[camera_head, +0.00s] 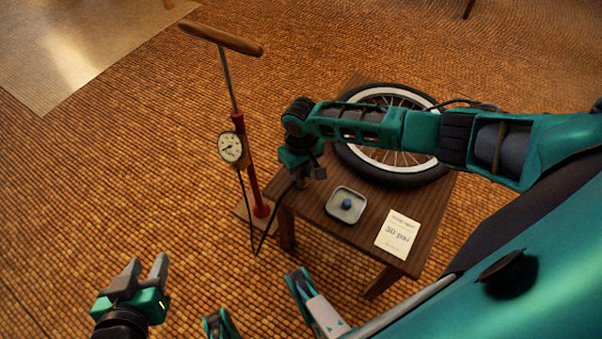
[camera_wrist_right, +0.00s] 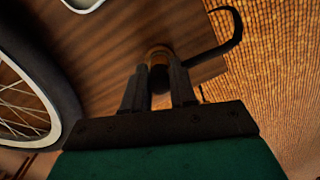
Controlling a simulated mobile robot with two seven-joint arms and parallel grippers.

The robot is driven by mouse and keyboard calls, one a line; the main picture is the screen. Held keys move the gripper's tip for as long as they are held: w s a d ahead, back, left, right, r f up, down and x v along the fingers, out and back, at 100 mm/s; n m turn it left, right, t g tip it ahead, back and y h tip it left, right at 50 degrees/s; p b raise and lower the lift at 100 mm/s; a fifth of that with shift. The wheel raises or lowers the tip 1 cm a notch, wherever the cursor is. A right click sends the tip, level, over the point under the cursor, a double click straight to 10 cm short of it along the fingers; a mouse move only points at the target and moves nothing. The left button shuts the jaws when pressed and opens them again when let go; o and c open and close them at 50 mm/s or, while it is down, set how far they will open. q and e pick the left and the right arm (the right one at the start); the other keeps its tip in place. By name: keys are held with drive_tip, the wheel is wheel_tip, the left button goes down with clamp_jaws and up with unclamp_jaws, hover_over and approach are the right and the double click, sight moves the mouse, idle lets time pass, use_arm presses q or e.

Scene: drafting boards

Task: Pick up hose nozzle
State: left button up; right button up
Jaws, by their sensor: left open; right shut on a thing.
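The hose nozzle (camera_wrist_right: 158,55), a brass-coloured piece with a dark end, sits between the two fingers of my right gripper (camera_wrist_right: 160,88) in the right wrist view. The black hose (camera_wrist_right: 233,38) curves away from it to the right. In the head view my right gripper (camera_head: 302,178) is at the left corner of the small wooden table, and the nozzle is mostly hidden there. I cannot tell whether the nozzle touches the tabletop. My left gripper (camera_head: 148,268) is open and empty over the floor at the lower left, well apart from the table.
A red floor pump (camera_head: 253,180) with a wooden handle and gauge (camera_head: 232,148) stands left of the table (camera_head: 362,228). On the table are a wheel (camera_head: 377,175), a small tray (camera_head: 335,214) with a blue cap (camera_head: 346,203), and a "30 psi" card (camera_head: 398,235).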

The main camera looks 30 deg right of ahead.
clamp_jaws()
drive_tip(key=shift+r, duration=0.1)
